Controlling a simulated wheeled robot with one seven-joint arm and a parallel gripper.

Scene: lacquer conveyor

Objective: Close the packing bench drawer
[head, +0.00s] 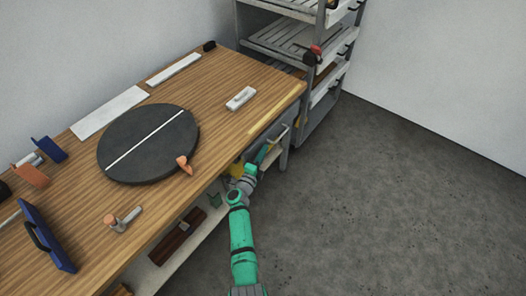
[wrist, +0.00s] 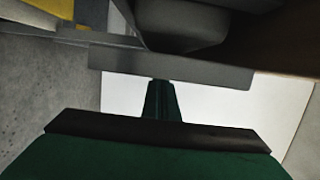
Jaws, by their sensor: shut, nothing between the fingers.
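The packing bench (head: 215,100) has a wooden top. Its drawer (head: 273,155) shows below the bench's right end, with a light front edge sticking out a little from under the top; how far it is out is hard to tell. My green gripper (head: 262,157) is at the drawer, below the bench edge, partly hidden by my arm. In the wrist view my gripper (wrist: 161,84) is shut and empty, its narrow tips at a grey horizontal strip (wrist: 180,68) that looks like part of the drawer. Whether they touch is unclear.
A black turntable (head: 150,143), a white box (head: 240,98) and a blue-handled tool (head: 45,235) lie on the bench. A grey shelf rack (head: 285,40) stands behind its right end. A lower shelf (head: 165,270) runs under the bench. The grey floor (head: 400,200) at right is clear.

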